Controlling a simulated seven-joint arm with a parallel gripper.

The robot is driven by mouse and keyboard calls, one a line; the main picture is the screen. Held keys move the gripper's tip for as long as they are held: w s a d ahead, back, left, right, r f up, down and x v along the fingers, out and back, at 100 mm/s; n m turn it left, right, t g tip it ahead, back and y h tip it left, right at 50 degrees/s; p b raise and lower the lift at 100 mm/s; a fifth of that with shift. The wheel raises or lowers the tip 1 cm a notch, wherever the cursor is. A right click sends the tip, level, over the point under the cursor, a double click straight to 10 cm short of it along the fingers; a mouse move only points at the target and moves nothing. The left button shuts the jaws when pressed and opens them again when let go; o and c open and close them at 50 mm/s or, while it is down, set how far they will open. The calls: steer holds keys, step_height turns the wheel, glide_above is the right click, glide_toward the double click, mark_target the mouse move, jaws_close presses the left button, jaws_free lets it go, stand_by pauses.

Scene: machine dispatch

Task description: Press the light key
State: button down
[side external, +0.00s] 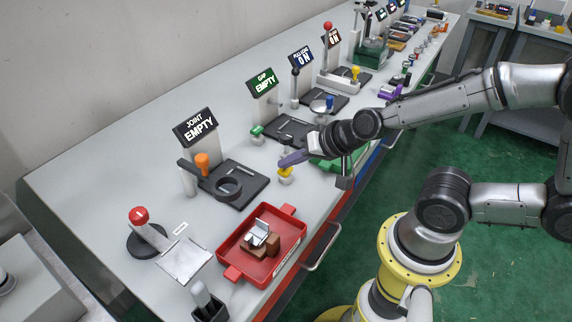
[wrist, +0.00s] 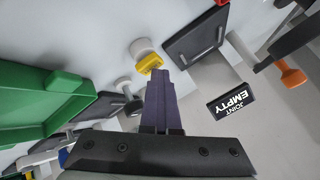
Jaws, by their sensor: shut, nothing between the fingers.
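My gripper (side external: 284,161) is shut and empty, its dark purple fingers together; they also show in the wrist view (wrist: 161,76). A small yellow piece on a white round base (side external: 286,173) stands on the bench by the fingertips. In the wrist view the yellow piece (wrist: 149,63) is just beyond the fingertips, slightly left of them. I cannot tell whether the fingers touch it. No key marked "light" can be read, so I cannot tell whether this piece is the light key.
The "JOINT EMPTY" station (side external: 197,129) has an orange knob (side external: 202,164) and a black base plate. A red tray (side external: 235,274) with brown blocks is nearer the front. A red-ball lever (side external: 139,215) stands left. A green tray (wrist: 42,103) is beside my gripper. More signed stations line the bench behind.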

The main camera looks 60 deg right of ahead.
steer(key=shift+s+f, duration=0.1)
steer(key=shift+f, duration=0.15)
stand_by(0.4)
steer(key=shift+f, duration=0.45)
steer(key=shift+s+f, duration=0.1)
steer(key=shift+s+r, duration=0.15)
steer(key=shift+r, duration=0.6)
steer(key=shift+w+r, duration=0.2)
steer(key=shift+r, duration=2.6)
